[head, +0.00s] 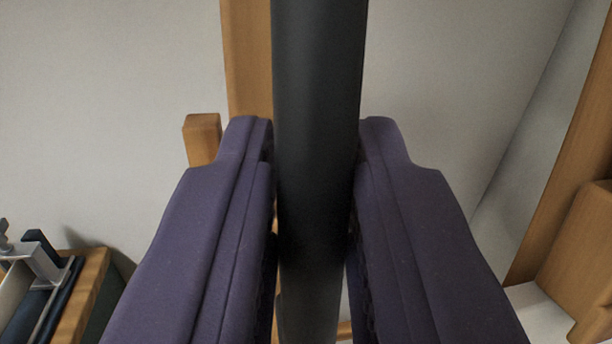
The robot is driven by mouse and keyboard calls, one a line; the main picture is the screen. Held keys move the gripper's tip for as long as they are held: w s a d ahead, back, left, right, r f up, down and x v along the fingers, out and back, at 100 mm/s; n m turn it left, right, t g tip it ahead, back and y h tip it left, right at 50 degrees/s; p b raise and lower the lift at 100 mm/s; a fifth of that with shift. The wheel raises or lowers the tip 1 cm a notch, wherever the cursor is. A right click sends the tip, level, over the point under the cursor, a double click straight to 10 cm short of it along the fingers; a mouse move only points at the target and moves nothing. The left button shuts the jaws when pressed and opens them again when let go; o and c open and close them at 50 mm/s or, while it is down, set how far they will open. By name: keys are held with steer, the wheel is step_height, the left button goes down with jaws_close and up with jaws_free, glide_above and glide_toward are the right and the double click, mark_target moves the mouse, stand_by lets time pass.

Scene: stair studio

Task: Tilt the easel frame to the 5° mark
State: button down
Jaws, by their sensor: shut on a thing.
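My gripper (316,135) has two purple fingers, one on each side of a dark bar (318,70). It is shut on this bar, which runs upright through the middle of the head view and leaves it at the top and bottom. Wooden parts, which look like the easel frame (247,55), stand behind the bar. One upright post rises to the left of the bar, with a short wooden stub (202,138) beside it. Which part of the easel the bar belongs to cannot be told. No angle scale or 5° mark shows in this view.
At the lower left is a wooden-edged surface (88,290) with a metal and dark clamp-like piece (40,260) on it. At the right a slanted wooden beam (565,165) and a wooden block (585,255) stand close by. A pale wall (110,70) fills the back.

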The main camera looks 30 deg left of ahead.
steer(key=w+d+r+v, duration=0.1)
steer(key=d+v, duration=0.1)
steer(key=v, duration=0.8)
steer(key=shift+s+d+t+y+b, duration=0.2)
steer(key=shift+t+y+b, duration=0.1)
steer(key=shift+t, duration=0.1)
steer(key=shift+r, duration=0.15)
steer(key=c, duration=1.1)
jaws_free()
steer(key=shift+w, duration=0.1)
steer(key=shift+a, duration=0.1)
steer(key=v, duration=0.8)
steer(key=shift+p, duration=0.45)
